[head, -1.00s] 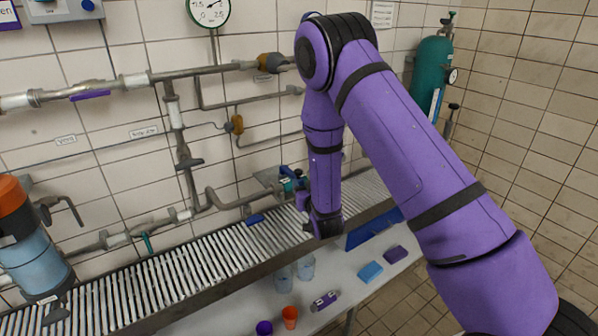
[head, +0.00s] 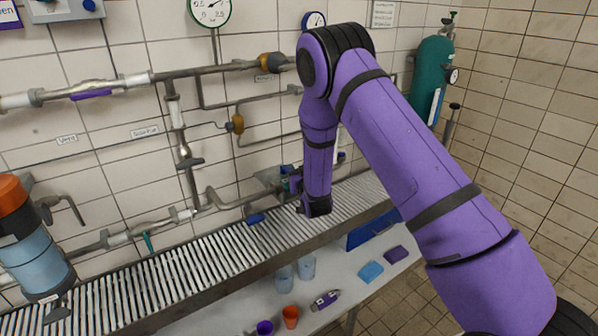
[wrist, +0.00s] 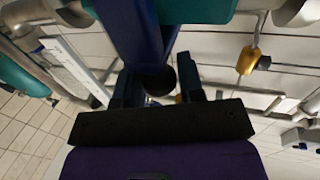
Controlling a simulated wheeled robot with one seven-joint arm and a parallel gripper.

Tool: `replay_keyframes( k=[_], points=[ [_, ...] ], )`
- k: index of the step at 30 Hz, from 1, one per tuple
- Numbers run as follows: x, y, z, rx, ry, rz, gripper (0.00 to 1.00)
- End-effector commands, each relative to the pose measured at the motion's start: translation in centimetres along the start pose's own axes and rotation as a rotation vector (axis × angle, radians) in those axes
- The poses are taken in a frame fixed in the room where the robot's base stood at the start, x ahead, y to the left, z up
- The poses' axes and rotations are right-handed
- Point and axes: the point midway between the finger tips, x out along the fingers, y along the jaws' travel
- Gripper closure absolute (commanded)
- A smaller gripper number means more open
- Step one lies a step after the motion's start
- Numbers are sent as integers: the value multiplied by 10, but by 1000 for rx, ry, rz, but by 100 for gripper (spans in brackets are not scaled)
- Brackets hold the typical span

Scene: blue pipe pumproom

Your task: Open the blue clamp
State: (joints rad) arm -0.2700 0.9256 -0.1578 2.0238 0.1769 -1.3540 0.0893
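The blue clamp is on the pipework above the roller conveyor, just left of my arm's end in the head view (head: 285,171). My forearm and gripper partly hide it there. In the wrist view the blue clamp's bar (wrist: 138,28) runs down from the top, beside teal parts. My gripper (wrist: 160,84) is open in the wrist view, its two dark fingers apart. The bar's lower end and a dark round part lie between the fingers; I cannot tell whether they touch. In the head view my gripper is close beside the clamp, its fingers mostly hidden.
Another blue handle (head: 255,219) lies left of the clamp, near the conveyor (head: 170,275). Pipes with a yellow fitting (head: 238,124) run along the tiled wall. A lower shelf holds cups, a blue block (head: 370,271) and a purple block (head: 396,254). A green cylinder (head: 431,80) stands right.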

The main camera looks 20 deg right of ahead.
Motion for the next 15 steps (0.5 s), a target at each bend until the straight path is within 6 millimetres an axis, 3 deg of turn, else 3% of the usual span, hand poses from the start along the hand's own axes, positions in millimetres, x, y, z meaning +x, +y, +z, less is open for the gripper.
replay_keyframes(
  k=[1, 4, 15],
  points=[
    [0, 0, 0, 0, 0, 0, 76],
    [0, 0, 0, 0, 0, 0, 99],
    [2, -1, -4, -11, -38, 0, 100]
  ],
)
